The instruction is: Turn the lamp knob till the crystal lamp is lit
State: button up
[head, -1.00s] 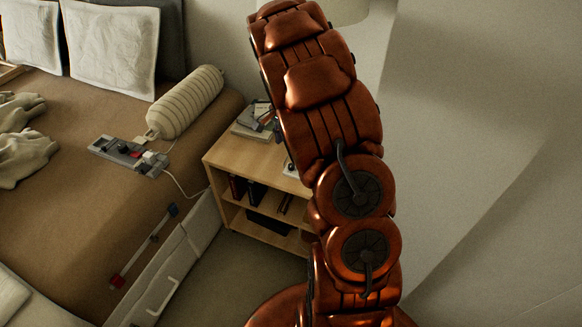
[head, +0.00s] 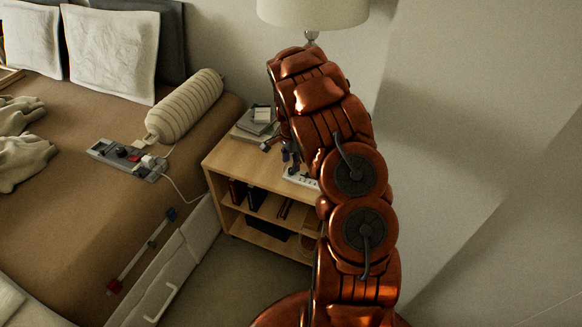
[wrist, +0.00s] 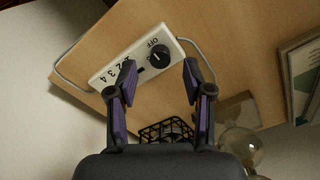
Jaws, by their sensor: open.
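The lamp knob (wrist: 159,56) is a round black dial with a white pointer mark on a white box (wrist: 133,59), printed OFF and with numbers. The box lies on the wooden nightstand; part of it shows in the head view (head: 300,178). My gripper (wrist: 160,70) is open and empty, its purple-padded fingers to either side of the knob in the picture. I cannot tell how far above it they are. The lamp's pale shade (head: 312,10) stands behind my arm and shows no clear glow. Clear glass balls (wrist: 240,148), perhaps the lamp's base, show in the wrist view.
The nightstand (head: 245,158) holds books on its shelves and a stack of grey things (head: 255,122) on top. A frame (wrist: 304,75) and a black wire basket (wrist: 166,131) are near my gripper. A bed (head: 70,220) is at left, a wall at right.

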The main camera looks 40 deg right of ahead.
aim_at(291, 168)
jog(key=shift+f, duration=1.6)
jog(key=shift+c, duration=0.3)
grip_shut()
